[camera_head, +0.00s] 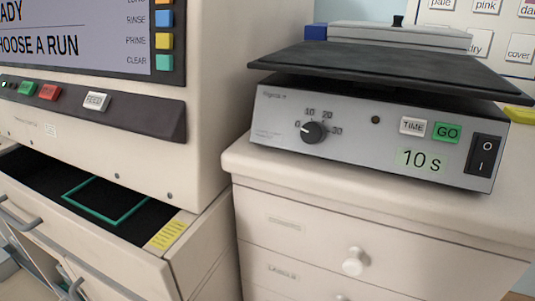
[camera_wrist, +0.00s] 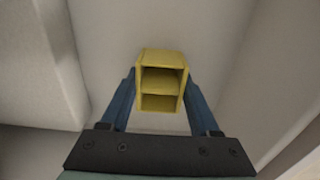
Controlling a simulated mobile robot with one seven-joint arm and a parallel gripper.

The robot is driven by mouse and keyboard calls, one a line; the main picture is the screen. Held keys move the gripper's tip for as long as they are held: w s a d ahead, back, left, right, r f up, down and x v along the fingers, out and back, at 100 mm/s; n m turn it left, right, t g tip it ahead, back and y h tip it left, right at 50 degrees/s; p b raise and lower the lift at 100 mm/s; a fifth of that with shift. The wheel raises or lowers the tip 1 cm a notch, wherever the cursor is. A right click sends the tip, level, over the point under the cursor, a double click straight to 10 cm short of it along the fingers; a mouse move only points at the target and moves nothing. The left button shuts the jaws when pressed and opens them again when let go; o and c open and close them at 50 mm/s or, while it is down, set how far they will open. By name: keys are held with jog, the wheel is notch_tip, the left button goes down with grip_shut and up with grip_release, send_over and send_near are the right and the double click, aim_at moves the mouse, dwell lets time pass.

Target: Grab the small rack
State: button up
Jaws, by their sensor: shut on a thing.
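A small yellow rack (camera_wrist: 161,58) with open shelf-like slots shows in the middle of the wrist view. My gripper (camera_wrist: 159,88) has its two blue fingers on either side of the rack, shut on it. The rack's open side faces the wrist camera. What lies beneath the rack is a plain pale surface, and I cannot tell whether the rack touches it. Neither my gripper nor this rack shows in the head view.
A grey device with a dial (camera_head: 375,135) and a dark flat top stands on a white drawer cabinet (camera_head: 300,205). At the left, a machine with a screen (camera_head: 80,35) stands above an open dark drawer (camera_head: 40,172) holding a green rectangular outline (camera_head: 118,222). Pale walls flank my gripper.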

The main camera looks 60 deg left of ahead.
jog(key=shift+c, duration=1.4)
jog(key=shift+r, duration=0.15)
